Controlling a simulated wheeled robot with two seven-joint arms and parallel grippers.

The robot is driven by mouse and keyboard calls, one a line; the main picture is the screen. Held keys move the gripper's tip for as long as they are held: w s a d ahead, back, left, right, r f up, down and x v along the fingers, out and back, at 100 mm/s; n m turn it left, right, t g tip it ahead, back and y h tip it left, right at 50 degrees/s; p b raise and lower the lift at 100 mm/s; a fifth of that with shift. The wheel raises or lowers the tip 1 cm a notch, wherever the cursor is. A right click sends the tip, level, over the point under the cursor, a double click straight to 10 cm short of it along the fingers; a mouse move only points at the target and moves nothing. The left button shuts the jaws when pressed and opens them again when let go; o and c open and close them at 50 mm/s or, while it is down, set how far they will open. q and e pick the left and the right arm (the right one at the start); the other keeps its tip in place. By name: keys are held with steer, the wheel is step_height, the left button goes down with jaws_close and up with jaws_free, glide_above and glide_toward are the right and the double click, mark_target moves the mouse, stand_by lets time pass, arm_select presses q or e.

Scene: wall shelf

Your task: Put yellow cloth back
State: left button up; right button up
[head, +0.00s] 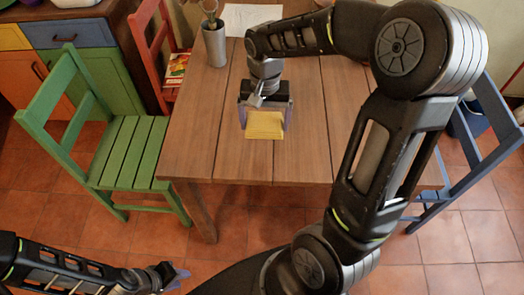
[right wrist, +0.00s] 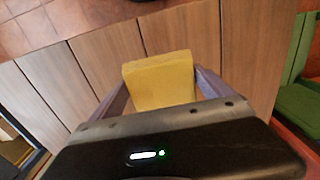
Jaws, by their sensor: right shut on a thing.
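The yellow cloth (head: 264,126) is a folded, block-like piece near the front edge of the wooden table (head: 310,125). My right gripper (head: 264,118) reaches down over the table and is shut on the cloth. In the right wrist view the cloth (right wrist: 160,80) sits between the two fingers, with the tabletop behind it. I cannot tell whether the cloth touches the table or is held just above it. My left gripper (head: 178,275) is low at the bottom left, away from the table, over the floor. Its fingers are too small to read.
A grey cup (head: 215,46) with stems and a white paper (head: 250,18) are at the back of the table. A green chair (head: 125,150) stands left, a red chair (head: 150,50) behind it, a blue chair (head: 470,165) right.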

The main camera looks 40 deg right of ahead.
glide_above(264, 151)
steer(key=shift+f, duration=3.15)
steer(key=shift+f, duration=0.1)
steer(key=shift+f, duration=1.75)
steer(key=shift+f, duration=0.2)
steer(key=o, duration=1.2)
steer(key=shift+r, duration=0.1)
step_height(264, 151, up, 12)
steer(key=shift+r, duration=0.15)
